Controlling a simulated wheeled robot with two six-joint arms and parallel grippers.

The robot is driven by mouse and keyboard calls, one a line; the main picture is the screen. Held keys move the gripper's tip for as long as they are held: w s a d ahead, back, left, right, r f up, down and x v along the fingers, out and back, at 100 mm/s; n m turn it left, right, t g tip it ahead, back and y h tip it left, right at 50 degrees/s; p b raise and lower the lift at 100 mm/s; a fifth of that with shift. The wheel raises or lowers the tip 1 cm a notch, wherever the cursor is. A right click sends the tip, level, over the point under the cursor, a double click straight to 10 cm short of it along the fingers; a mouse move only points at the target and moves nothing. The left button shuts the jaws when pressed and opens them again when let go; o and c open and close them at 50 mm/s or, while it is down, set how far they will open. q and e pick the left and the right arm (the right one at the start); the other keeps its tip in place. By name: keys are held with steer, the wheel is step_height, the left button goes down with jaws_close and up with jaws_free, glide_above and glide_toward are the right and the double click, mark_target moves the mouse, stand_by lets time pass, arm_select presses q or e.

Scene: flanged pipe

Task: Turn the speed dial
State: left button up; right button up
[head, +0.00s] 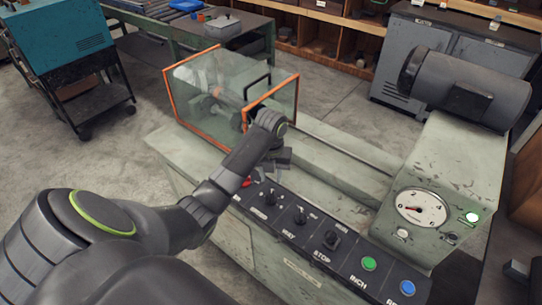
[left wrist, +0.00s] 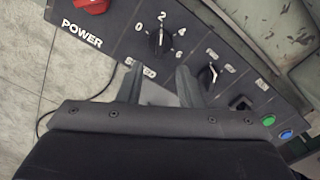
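The speed dial (left wrist: 160,40) is a black knob on a dark control panel, ringed by white numbers 0, 2, 4 and 6. In the head view it appears as a small black knob (head: 271,198) on the panel along the machine's front. My left gripper (left wrist: 158,74) is open and empty. In the left wrist view its two fingers are spread below the dial and partly cover the SPEED label; no contact shows. In the head view the left gripper (head: 272,163) hangs above the panel near the dial. My right gripper is not in view.
A red POWER knob (left wrist: 92,5) lies left of the dial. Another black selector (left wrist: 207,76), a green button (head: 369,263) and a blue button (head: 407,288) lie to its right. An orange-framed clear guard (head: 215,100) stands behind my left arm. A round gauge (head: 422,208) sits at right.

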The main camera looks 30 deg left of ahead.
arm_select(q)
step_height(320, 180, up, 9)
steer(key=p, duration=0.6)
stand_by(0.3)
